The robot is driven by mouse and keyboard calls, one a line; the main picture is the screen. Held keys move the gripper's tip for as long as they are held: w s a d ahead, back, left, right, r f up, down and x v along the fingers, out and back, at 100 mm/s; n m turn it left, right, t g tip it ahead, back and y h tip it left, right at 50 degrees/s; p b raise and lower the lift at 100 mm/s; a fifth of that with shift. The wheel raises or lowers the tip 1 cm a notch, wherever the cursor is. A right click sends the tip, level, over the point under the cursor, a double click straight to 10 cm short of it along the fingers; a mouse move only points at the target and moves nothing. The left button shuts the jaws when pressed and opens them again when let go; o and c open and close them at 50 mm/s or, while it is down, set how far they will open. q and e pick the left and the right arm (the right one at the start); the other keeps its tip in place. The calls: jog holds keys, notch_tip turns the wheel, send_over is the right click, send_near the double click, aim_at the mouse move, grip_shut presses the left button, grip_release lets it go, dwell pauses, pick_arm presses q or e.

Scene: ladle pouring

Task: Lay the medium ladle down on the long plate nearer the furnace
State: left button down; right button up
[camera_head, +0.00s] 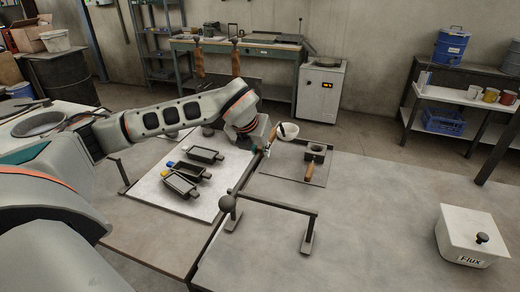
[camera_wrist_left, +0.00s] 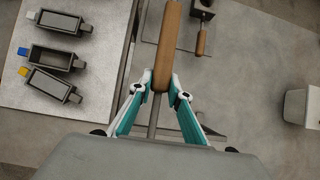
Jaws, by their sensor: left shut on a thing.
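My left gripper (camera_head: 266,148) is shut on the wooden handle (camera_wrist_left: 168,45) of a ladle, held above the table. In the left wrist view the gripper (camera_wrist_left: 163,88) pinches the handle near its lower end, and a thin metal shaft (camera_wrist_left: 153,122) runs down from it. In the head view a dark round bowl (camera_head: 226,203) lies down-left of the gripper beside a low rail and appears to be the ladle's; whether it touches anything I cannot tell. A flat grey plate (camera_head: 282,172) lies right of the gripper. My right gripper is out of view.
Dark moulds (camera_head: 180,185) lie on the light board (camera_head: 150,197). A low rail (camera_head: 275,203) stands in front. A white Flux box (camera_head: 471,238) is right; table between is clear.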

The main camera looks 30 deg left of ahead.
pick_arm(q)
jog(key=shift+w+f+b, duration=0.1)
jog(key=shift+f+b, duration=0.6)
jog(key=shift+f, duration=0.4)
notch_tip(320, 180, down, 5)
jog(key=b, duration=0.3)
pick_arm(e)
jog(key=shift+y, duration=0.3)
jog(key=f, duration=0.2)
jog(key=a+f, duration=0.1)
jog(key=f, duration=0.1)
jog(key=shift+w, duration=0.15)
pick_arm(q)
jog(key=shift+f, duration=0.15)
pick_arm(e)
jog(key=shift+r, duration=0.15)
pick_arm(q)
jog(key=shift+f+b, duration=0.25)
jog(key=shift+b, duration=0.1)
